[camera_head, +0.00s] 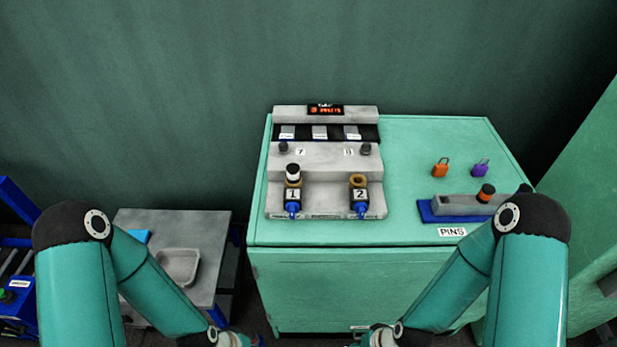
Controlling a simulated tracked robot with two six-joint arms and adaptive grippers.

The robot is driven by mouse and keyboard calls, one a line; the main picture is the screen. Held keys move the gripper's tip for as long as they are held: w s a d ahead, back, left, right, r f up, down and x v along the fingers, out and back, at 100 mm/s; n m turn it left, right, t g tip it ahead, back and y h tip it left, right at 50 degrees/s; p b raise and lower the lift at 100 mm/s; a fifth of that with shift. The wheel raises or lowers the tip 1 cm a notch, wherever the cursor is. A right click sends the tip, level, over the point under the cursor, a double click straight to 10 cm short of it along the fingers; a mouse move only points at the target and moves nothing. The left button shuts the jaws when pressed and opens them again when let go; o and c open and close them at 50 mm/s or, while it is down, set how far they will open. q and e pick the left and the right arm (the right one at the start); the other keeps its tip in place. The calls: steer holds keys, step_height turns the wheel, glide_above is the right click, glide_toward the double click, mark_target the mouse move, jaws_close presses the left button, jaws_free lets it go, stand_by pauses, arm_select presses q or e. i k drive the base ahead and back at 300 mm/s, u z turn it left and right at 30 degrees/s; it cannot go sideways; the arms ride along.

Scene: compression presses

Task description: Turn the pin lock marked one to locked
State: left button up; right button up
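The pin lock marked 1 (292,195) is on the left front of a grey press panel (325,150) on the green cabinet. A black-and-white-topped pin (293,172) stands upright in its brass collar. Its blue knob (292,208) is at the front below the label; its lock position is too small to read. The lock marked 2 (360,195) is to its right, with an open brass collar and no pin in it. My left gripper (243,341) and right gripper (375,339) are at the bottom edge, mostly cut off, well apart from the locks.
A blue tray (427,212) with a grey block and an orange-banded black pin (486,193) lies right on the cabinet, behind the PINS label. Orange (440,167) and purple (481,167) padlocks lie behind it. A grey table (205,225) with a bin stands left. Cabinet front edge is clear.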

mark_target(292, 207)
steer(key=z, duration=0.3)
steer(key=k, duration=0.95)
steer(key=u, duration=0.35)
steer(key=i, duration=0.5)
steer(key=z, duration=0.1)
